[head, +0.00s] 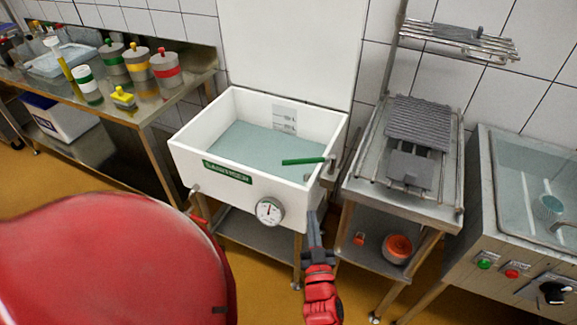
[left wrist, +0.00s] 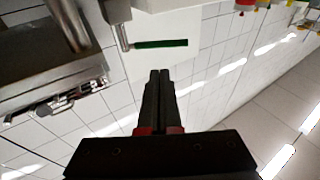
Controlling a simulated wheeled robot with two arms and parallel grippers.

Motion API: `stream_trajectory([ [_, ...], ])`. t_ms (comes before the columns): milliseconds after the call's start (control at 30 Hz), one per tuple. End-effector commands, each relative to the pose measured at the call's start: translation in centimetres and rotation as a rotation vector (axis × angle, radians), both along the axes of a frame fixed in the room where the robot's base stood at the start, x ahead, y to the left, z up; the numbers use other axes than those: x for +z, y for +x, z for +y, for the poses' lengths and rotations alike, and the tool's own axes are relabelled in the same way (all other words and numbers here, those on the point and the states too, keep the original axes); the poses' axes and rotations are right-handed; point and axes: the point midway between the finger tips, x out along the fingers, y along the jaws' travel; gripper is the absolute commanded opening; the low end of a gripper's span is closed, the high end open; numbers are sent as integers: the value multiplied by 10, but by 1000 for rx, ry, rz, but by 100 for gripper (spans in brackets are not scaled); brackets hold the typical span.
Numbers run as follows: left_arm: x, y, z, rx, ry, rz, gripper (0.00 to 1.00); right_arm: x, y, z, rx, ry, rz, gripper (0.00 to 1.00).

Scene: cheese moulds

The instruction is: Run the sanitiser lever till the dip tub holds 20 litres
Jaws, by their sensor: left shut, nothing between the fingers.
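The dip tub (head: 185,155) is a white square basin with a green sanitiser label (head: 227,172) on its front. It holds pale blue-green liquid (head: 255,147). A level scale (head: 285,118) is on its back inner wall; its figures are too small to read. The lever (head: 303,161) has a green handle at the tub's right rim and points left over the liquid. It also shows in the left wrist view (left wrist: 162,44). My left gripper (head: 312,214) is shut and empty, below and apart from the lever, by the tub's front right corner. It also shows in the left wrist view (left wrist: 160,74).
A round dial gauge (head: 270,211) sits on the tub's front. A steel stand with grey ribbed moulds (head: 417,122) is close on the right, beside a control box with buttons (head: 511,273). A steel bench (head: 137,112) with coloured-lid pots stands left.

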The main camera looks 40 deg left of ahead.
Motion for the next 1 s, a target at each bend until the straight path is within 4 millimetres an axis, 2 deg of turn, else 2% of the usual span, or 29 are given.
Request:
stream_trajectory([
  [133,4,2,13,33,4,21,0,-1,0,0,0,0,0,49],
  [267,8,13,24,35,5,19,0,1,0,0,0,0,0,49],
  [700,27,76,85,31,4,19,0,15,0,0,0,0,0,49],
  [1000,30,96,104,30,3,19,0,20,0,0,0,0,0,49],
])
